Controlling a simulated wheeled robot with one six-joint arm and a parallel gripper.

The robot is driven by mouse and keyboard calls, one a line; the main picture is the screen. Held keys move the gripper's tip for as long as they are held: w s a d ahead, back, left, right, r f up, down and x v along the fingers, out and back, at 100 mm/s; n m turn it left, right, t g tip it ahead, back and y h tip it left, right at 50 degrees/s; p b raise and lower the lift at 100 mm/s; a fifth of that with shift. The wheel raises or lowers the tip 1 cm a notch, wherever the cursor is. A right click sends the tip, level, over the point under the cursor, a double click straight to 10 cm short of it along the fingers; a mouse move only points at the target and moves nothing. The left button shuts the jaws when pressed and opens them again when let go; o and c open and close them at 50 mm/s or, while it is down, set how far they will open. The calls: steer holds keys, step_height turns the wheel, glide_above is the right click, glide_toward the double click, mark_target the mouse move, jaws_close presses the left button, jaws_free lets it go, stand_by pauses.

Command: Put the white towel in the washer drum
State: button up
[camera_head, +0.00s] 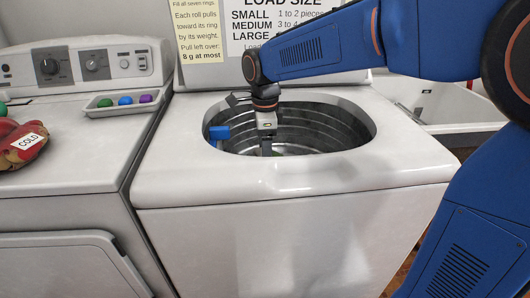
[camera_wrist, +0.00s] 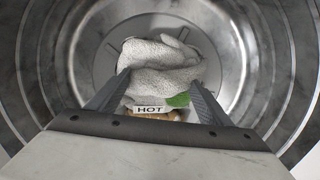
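The white towel (camera_wrist: 165,58) lies crumpled inside the metal washer drum (camera_wrist: 235,50), in the middle of the wrist view. My gripper (camera_wrist: 160,79) points down into the drum with its two dark fingers spread apart. The towel shows between and beyond the fingertips; I cannot tell whether they touch it. In the head view my gripper (camera_head: 266,147) reaches through the washer's round top opening, and the drum (camera_head: 325,127) shows around it. The towel is hidden there by the washer's front rim.
A tan item with a HOT label (camera_wrist: 152,110) and a green patch (camera_wrist: 178,100) show near the towel. Left are another white machine (camera_head: 70,150), a small tray (camera_head: 105,112) of coloured balls and a red COLD bundle (camera_head: 20,146). A white basin (camera_head: 450,103) is right.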

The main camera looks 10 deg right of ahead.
steer(key=o, duration=0.3)
steer(key=shift+r, duration=0.15)
step_height(320, 180, up, 13)
stand_by(0.5)
